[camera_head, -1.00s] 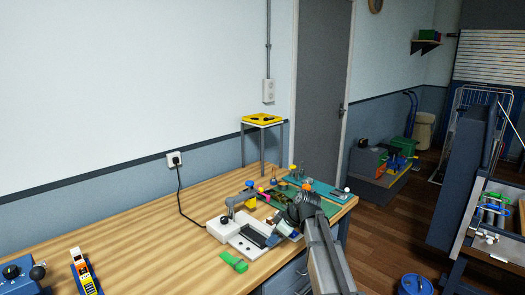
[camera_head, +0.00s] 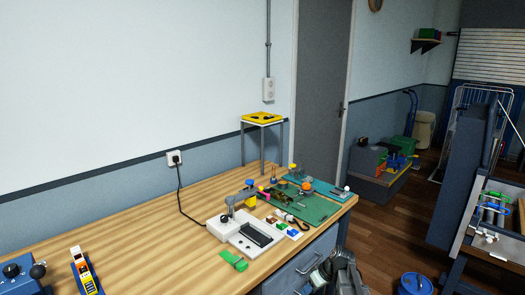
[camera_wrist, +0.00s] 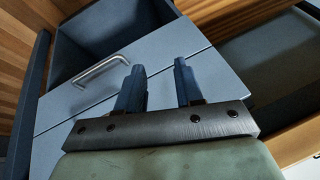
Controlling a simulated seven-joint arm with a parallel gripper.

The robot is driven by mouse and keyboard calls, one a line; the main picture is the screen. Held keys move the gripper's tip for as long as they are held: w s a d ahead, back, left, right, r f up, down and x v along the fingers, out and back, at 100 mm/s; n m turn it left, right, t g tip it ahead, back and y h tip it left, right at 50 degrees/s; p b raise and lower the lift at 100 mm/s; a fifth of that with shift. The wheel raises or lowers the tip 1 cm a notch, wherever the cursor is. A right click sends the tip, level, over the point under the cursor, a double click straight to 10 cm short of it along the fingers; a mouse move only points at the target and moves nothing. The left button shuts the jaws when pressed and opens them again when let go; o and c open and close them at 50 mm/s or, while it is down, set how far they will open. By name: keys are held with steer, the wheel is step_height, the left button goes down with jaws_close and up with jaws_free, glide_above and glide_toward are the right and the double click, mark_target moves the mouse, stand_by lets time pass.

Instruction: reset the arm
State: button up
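My arm is low at the front right of the wooden workbench (camera_head: 150,255) in the head view, beside the grey drawer front (camera_head: 300,264). The fingertips are hard to make out there. In the wrist view my gripper (camera_wrist: 158,72) has its two dark fingers apart with nothing between them. Behind the fingers is a grey drawer front (camera_wrist: 170,55) with a metal handle (camera_wrist: 100,70), left of the fingers. I cannot tell whether the fingers touch it.
A white device (camera_head: 222,228), a green block (camera_head: 233,260) and a green mat (camera_head: 312,208) with small parts lie on the bench. A blue container (camera_head: 415,285) stands on the floor at right. Bare floor (camera_head: 385,240) lies between.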

steer(key=s+a+f+m+g+h, duration=0.2)
steer(key=s+f+m+g, duration=0.2)
steer(key=s+f, duration=1.55)
steer(key=s+f+m+g+h, duration=0.1)
steer(key=s+f, duration=0.2)
steer(key=s, duration=0.6)
steer(key=s+d+f+g+h, duration=0.1)
steer(key=s+f+g, duration=0.1)
steer(key=s, duration=0.7)
steer(key=s+f+m+g+h, duration=0.1)
steer(key=s+f, duration=0.3)
steer(key=s, duration=0.5)
steer(key=shift+s+d+f+m+g, duration=0.2)
steer(key=shift+d+f+m+g, duration=0.05)
steer(key=shift+d+m+g, duration=0.05)
